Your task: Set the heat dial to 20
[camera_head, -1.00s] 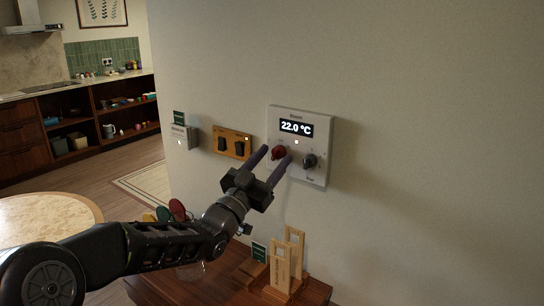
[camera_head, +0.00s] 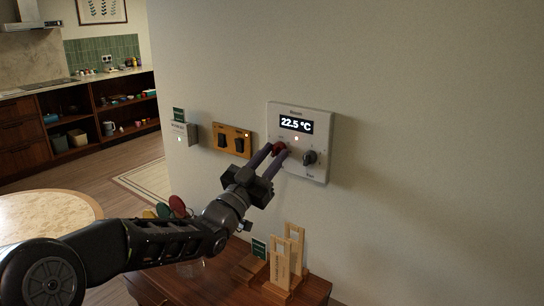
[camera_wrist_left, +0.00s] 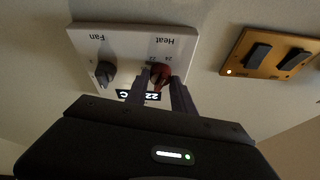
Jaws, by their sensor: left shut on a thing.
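The white thermostat panel (camera_head: 316,170) is on the wall, and its display (camera_head: 296,125) reads 22.5 °C. The red heat dial (camera_head: 279,149) is on the panel's lower left in the head view, partly hidden by my fingers. My left gripper (camera_head: 272,157) is shut on the heat dial; the wrist view shows its two fingers (camera_wrist_left: 166,88) on either side of the red dial (camera_wrist_left: 160,74), under the word Heat. The dark fan dial (camera_head: 309,158) is to the right of it, and it also shows in the wrist view (camera_wrist_left: 105,73). My right gripper is not in view.
A wooden switch plate (camera_head: 232,140) with two dark rockers is left of the panel. A small key-card box (camera_head: 184,134) is further left. Below, a wooden cabinet (camera_head: 205,281) carries wooden stands (camera_head: 284,262). The wall right of the panel is bare.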

